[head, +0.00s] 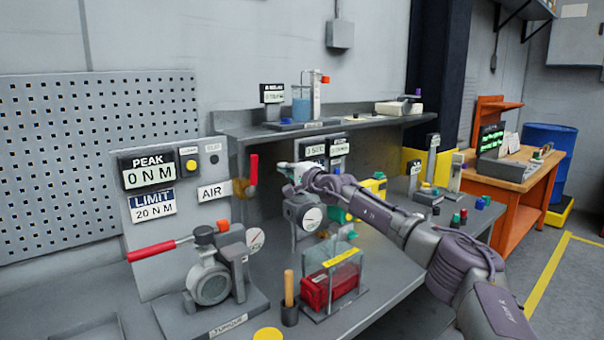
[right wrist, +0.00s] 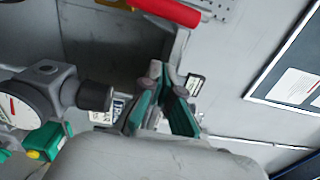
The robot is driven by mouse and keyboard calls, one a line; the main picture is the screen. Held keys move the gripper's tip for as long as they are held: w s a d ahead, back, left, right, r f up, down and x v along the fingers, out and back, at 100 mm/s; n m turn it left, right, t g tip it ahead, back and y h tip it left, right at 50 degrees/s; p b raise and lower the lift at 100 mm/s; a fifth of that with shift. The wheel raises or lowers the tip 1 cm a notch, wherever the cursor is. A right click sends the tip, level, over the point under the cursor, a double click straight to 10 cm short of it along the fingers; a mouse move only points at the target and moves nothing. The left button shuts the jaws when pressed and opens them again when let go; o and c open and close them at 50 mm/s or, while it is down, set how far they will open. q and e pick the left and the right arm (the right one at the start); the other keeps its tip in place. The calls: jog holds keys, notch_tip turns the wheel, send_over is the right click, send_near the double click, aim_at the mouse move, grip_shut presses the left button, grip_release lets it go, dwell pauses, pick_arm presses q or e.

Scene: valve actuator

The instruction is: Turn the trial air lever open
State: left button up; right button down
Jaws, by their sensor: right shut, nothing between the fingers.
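The red air lever (head: 253,168) points upward from a brass-coloured valve body (head: 241,188), just right of the AIR sign (head: 213,191). In the right wrist view a red handle (right wrist: 168,10), likely this lever, crosses the top edge. My right gripper (head: 284,170) is to the right of the lever in the head view, apart from it. In the right wrist view its green-padded fingers (right wrist: 167,78) are shut and empty, with a gap to the red handle. My left gripper is not in view.
A regulator with a round gauge (head: 311,218) stands below my right gripper; the gauge also shows in the right wrist view (right wrist: 14,112). A torque rig with a red-handled wrench (head: 152,251) is at the front left. A clear box with red contents (head: 331,286) sits nearby.

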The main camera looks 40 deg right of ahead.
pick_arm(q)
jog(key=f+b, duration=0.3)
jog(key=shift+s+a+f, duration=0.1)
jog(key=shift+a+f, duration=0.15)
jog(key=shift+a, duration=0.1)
pick_arm(e)
jog(key=s, duration=0.6)
jog(key=shift+s+d+f, duration=0.15)
jog(key=shift+s, duration=0.2)
